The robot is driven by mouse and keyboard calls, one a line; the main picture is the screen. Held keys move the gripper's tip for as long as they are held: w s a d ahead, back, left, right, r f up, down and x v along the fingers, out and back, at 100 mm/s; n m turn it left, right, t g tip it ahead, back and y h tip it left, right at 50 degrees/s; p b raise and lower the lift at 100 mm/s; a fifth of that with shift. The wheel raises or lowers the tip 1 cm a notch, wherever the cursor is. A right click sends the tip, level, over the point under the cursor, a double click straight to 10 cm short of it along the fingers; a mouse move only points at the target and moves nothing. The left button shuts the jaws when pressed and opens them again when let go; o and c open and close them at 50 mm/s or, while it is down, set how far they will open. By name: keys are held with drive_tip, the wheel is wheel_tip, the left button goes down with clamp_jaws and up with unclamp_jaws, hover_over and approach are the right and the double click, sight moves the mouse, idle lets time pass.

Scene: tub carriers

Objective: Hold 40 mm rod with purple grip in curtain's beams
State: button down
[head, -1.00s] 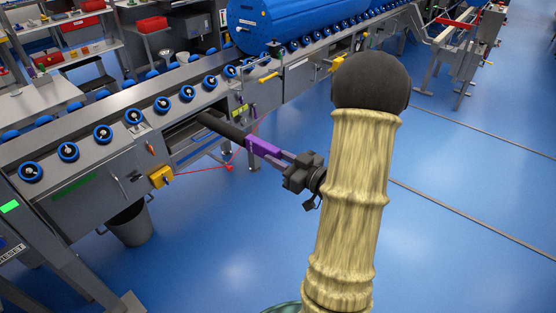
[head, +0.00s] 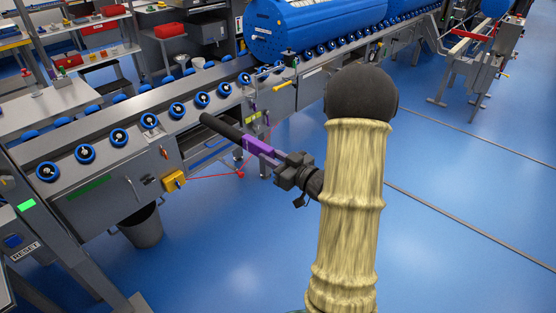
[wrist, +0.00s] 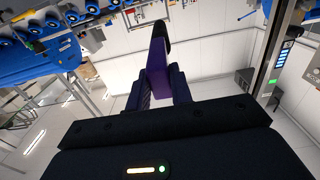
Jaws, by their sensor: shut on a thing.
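My gripper (head: 276,163) is shut on the purple grip (head: 261,149) of a dark rod (head: 221,127). In the head view the rod points up and left from the gripper, in front of the conveyor's near side. Its tip overlaps the conveyor's edge in the picture; I cannot tell whether they touch. In the wrist view the purple grip (wrist: 157,72) stands between the two fingers (wrist: 161,92), and the dark rod end (wrist: 161,28) shows above it. I cannot make out the curtain or its beams for certain.
The conveyor (head: 103,178) with blue-rimmed rollers crosses the left and back. A yellow box (head: 173,181) is on its side, with a thin red line running to a red piece (head: 240,173). A grey bin (head: 143,227) stands below.

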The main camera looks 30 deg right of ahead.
sight(226, 130)
drive_tip(key=shift+p+x, duration=0.6)
drive_tip(key=shift+x, duration=9.15)
drive_tip(key=shift+s+f, duration=0.1)
